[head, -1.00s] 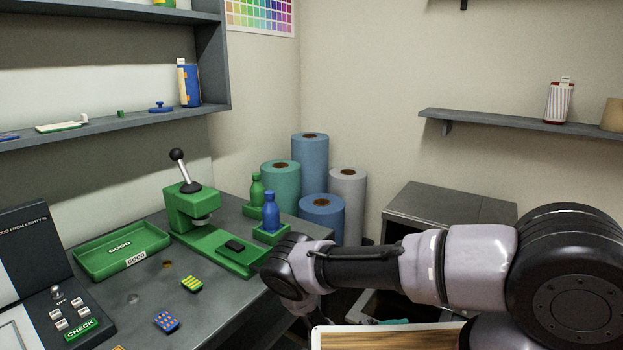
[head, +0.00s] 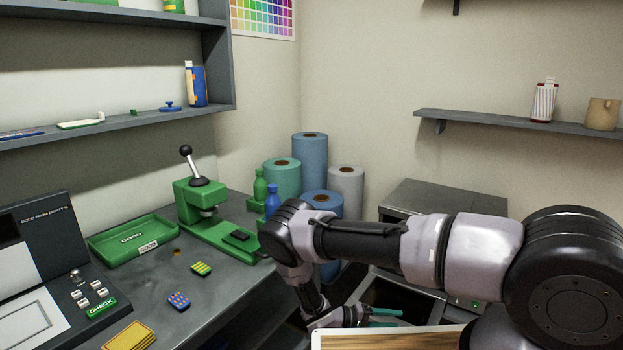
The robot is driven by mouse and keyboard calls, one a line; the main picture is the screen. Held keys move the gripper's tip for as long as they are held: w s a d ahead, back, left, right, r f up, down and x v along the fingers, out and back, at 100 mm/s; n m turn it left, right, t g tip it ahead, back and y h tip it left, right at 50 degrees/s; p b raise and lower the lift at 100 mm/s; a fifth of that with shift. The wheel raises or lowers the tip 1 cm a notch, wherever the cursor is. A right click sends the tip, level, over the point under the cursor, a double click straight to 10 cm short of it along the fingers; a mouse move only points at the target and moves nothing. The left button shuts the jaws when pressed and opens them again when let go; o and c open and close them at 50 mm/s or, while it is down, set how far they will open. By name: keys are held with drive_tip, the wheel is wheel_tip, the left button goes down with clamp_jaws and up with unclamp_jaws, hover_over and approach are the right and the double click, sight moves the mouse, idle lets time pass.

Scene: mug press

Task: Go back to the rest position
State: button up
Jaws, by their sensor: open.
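My arm reaches in from the right in the head view and bends down past the front right edge of the grey table (head: 232,298). My gripper (head: 385,318) is low, beside the table and just beyond a wooden-topped board (head: 385,341). Its teal fingers show apart with nothing seen between them. Part of the gripper is hidden behind the board's light edge. The green press (head: 205,215) stands on the table with its lever up, and a dark block (head: 239,235) lies on its base.
A green tray (head: 112,251), a yellow striped block (head: 201,268), a blue dotted block (head: 179,301) and a checking console (head: 50,260) are on the table. Large rolls (head: 310,160) fill the corner.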

drive_tip(key=w+a+r+m+g+y, duration=0.25)
drive_tip(key=r+y, duration=0.35)
drive_tip(key=r, duration=1.3)
drive_tip(key=w+a+r+m+g+y, duration=0.2)
drive_tip(key=r+y, duration=0.5)
drive_tip(key=r, duration=1.3)
drive_tip(key=s+d+r+m+t+y, duration=0.1)
drive_tip(key=s+d+r+t+y, duration=0.15)
drive_tip(key=s+r, duration=0.45)
drive_tip(key=s+d+r+t+y, duration=0.1)
drive_tip(key=s+r+t, duration=0.15)
drive_tip(key=r, duration=0.75)
drive_tip(key=s+d+r+t+y, duration=0.1)
drive_tip(key=s+r+t, duration=0.4)
drive_tip(key=s+r, duration=0.3)
drive_tip(key=shift+s+d+r+y, duration=0.15)
drive_tip(key=shift+s+d+y, duration=0.15)
drive_tip(key=shift+s, duration=1.2)
drive_tip(key=shift+t, duration=0.25)
